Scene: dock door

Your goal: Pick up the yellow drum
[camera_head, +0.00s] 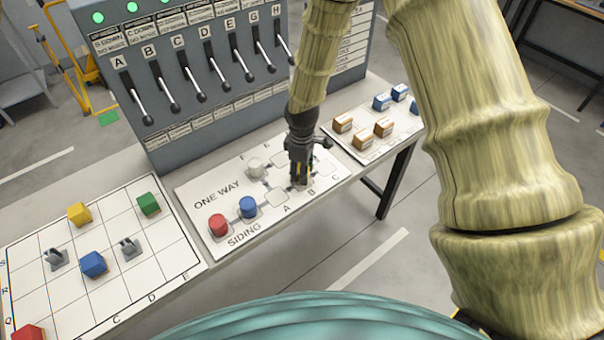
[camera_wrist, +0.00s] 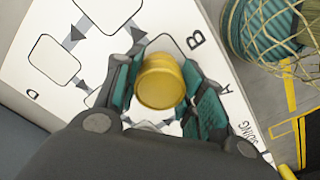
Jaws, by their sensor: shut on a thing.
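The yellow drum (camera_wrist: 160,82) is clear in the wrist view, between the two fingers of my gripper (camera_wrist: 163,92). The fingers are shut on its sides. In the head view my gripper (camera_head: 301,178) points down over the ONE WAY / SIDING board (camera_head: 207,195), near the letter B. There the drum is almost wholly hidden by the fingers; only a sliver of yellow shows. In the wrist view the drum is over or on an outlined square beside the letter B. I cannot tell whether it touches the board.
A red drum (camera_head: 219,225), a blue drum (camera_head: 248,207) and a white drum (camera_head: 255,168) stand on the same board. A lever panel (camera_head: 205,75) rises behind. A grid board with blocks (camera_head: 160,236) lies left; a card with small boxes (camera_head: 395,132) lies right.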

